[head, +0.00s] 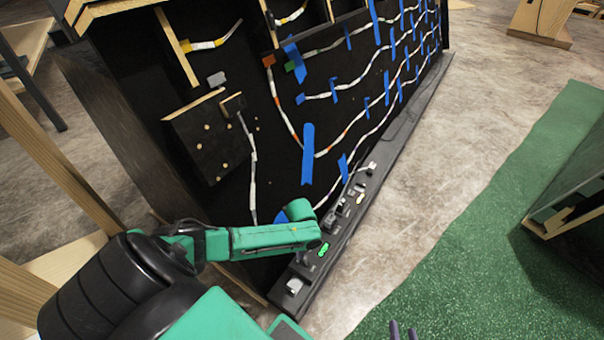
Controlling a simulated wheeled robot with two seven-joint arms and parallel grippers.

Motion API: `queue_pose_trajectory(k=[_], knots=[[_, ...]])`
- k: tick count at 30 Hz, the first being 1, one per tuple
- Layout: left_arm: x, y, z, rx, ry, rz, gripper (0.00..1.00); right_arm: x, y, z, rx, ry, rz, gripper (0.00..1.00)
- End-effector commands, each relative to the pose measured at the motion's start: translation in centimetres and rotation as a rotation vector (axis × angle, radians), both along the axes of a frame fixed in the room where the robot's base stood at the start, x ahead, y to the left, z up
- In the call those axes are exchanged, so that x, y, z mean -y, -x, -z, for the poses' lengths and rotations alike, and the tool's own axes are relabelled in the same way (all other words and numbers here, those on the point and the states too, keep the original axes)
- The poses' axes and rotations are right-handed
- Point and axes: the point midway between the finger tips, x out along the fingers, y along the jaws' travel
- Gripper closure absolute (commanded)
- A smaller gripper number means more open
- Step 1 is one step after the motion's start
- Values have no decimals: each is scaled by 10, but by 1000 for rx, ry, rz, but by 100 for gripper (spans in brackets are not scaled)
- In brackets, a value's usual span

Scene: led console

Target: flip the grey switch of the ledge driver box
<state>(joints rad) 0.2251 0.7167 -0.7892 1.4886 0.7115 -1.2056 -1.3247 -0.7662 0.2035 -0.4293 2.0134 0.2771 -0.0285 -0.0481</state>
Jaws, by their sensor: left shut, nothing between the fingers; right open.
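The black ledge (384,160) runs along the foot of a black wiring panel and carries a row of small parts. Near its front end are a small grey-white block (293,286) and a part lit bright green (323,249). I cannot tell which of these small parts is the driver box or its grey switch; they are tiny and partly behind my arm. My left gripper (306,258), at the end of the green arm, is low over the ledge between the grey-white block and the green-lit part. It is shut and empty. My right gripper (403,331) shows only its fingertips at the bottom edge, apart and empty.
The panel (240,130) holds white cables, blue tape strips (308,155) and a small black box (205,140). More small parts (360,190) sit further along the ledge. A wooden-edged stand (575,190) is at right.

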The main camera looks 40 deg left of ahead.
Motion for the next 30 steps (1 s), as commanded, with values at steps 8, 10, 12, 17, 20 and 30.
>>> queue_pose_trajectory(k=[8,10,12,17,20,30], knots=[[6,0,1,-1,-1,0,100,0,3,4,-11,1,-1,50],[6,0,1,0,-1,0,100,0,3,4,-12,1,-2,50],[6,0,0,0,-1,0,100,0,3,4,-12,1,-2,50],[6,0,0,0,-1,0,100,0,-1,-1,3,0,1,50],[6,0,0,0,-1,0,100,0,-9,-10,33,-4,6,50],[6,0,-1,0,-1,0,100,1,-32,-38,124,-18,23,50]])
